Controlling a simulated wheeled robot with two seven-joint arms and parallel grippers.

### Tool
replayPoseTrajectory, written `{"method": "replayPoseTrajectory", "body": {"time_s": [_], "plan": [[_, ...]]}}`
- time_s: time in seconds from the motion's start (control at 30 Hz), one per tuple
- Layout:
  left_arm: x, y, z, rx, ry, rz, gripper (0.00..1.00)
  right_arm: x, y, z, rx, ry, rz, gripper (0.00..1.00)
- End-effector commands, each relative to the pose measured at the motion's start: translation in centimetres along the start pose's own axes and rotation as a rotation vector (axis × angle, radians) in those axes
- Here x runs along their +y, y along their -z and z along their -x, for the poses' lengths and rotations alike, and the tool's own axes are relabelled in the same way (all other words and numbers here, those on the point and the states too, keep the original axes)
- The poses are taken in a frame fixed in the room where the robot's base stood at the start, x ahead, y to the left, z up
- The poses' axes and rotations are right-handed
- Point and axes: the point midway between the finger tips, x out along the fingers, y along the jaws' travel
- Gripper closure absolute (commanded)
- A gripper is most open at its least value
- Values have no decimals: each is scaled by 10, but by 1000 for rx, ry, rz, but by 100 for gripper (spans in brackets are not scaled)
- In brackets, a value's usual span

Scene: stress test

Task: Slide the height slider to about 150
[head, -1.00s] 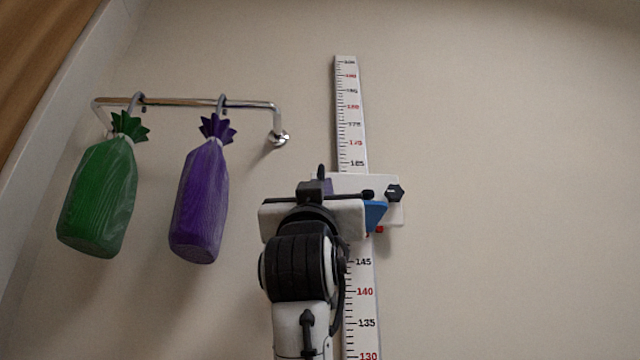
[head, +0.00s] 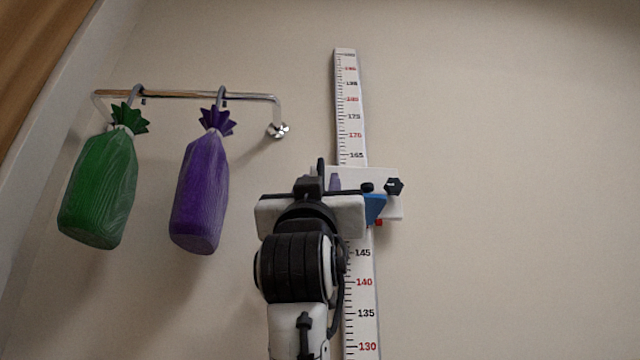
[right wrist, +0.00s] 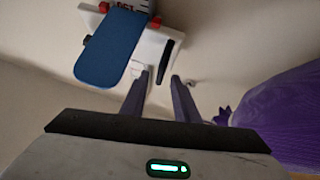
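The height slider is a white plate (head: 390,208) on the vertical height scale (head: 346,110), with a blue paddle (head: 374,208) and a dark knob (head: 394,186). The plate lies between the 165 and 145 marks; my arm hides part of it. In the right wrist view the white plate (right wrist: 153,44) shows with the blue paddle (right wrist: 110,47) and a black handle (right wrist: 165,62). My right gripper (right wrist: 160,78) is open, its fingers apart on either side of the black handle, with a gap visible. In the head view its wrist hides most of the fingers. My left gripper is not in view.
A chrome wall rail (head: 190,95) at the left carries a green bag (head: 98,190) and a purple bag (head: 200,195). The purple bag (right wrist: 285,120) also shows close at the right in the right wrist view. The wall right of the scale is clear.

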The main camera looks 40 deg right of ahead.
Motion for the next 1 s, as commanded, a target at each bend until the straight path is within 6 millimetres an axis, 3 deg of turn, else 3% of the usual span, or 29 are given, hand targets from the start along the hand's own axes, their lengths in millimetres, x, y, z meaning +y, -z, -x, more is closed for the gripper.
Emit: {"method": "replayPoseTrajectory", "body": {"time_s": [0.2, 0.4, 0.6, 1.0], "plan": [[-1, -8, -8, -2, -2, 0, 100, -1, -2, 47, 1, 4, -3, 72], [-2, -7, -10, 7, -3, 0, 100, -1, -1, 78, 0, 2, -2, 72], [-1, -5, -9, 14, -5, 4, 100, 0, 0, 89, 0, 1, 1, 72], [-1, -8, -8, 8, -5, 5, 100, 0, 0, 89, 0, 1, 1, 72]]}}
